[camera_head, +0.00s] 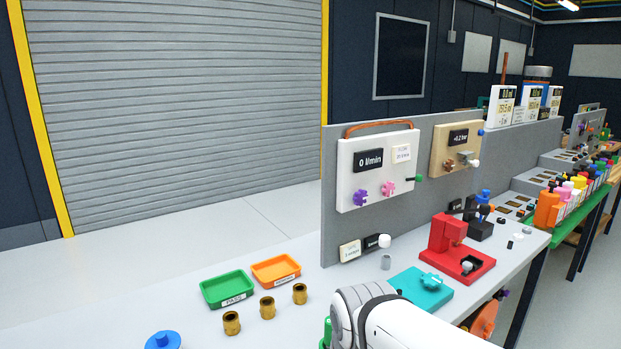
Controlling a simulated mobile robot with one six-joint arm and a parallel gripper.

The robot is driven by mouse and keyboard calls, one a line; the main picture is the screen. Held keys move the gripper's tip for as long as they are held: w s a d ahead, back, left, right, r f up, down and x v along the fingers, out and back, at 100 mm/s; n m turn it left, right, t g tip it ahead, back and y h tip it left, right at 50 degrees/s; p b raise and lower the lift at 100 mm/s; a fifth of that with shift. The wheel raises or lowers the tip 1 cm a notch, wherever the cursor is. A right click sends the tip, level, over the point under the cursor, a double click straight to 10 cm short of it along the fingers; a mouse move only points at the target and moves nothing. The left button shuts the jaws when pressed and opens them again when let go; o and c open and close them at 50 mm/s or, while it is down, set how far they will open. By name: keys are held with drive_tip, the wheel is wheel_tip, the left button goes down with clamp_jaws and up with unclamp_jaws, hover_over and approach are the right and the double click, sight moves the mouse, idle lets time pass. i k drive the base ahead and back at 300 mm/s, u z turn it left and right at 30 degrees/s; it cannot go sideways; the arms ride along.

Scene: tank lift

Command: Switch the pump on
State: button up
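No part in view is clearly marked as the pump or its switch. A white panel (350,178) on the grey upright board has a dark display (368,160) reading "0 l/min". Below the display are a purple knob (360,197) and a pink knob (388,188), with a small green-tipped lever (415,179) at the right edge. A beige panel (441,150) to its right has a dark display reading about "+0.2 bar". A white link of my arm shows at the bottom centre; my gripper is not in view.
A green tray (228,289) and an orange tray (276,270) stand on the bench with several brass fittings (268,307) before them. A red stand (462,254) and a teal block (421,288) stand right of centre. Floor before the shutter is clear.

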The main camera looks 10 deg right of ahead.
sight(418, 177)
drive_tip(key=z, duration=0.35)
drive_tip(key=k, duration=1.2)
drive_tip(key=z, duration=1.2)
drive_tip(key=i, duration=2.25)
drive_tip(key=u, duration=0.45)
drive_tip(key=k, duration=0.7)
drive_tip(key=u, duration=0.25)
drive_tip(key=i, duration=0.7)
drive_tip(key=z, duration=0.1)
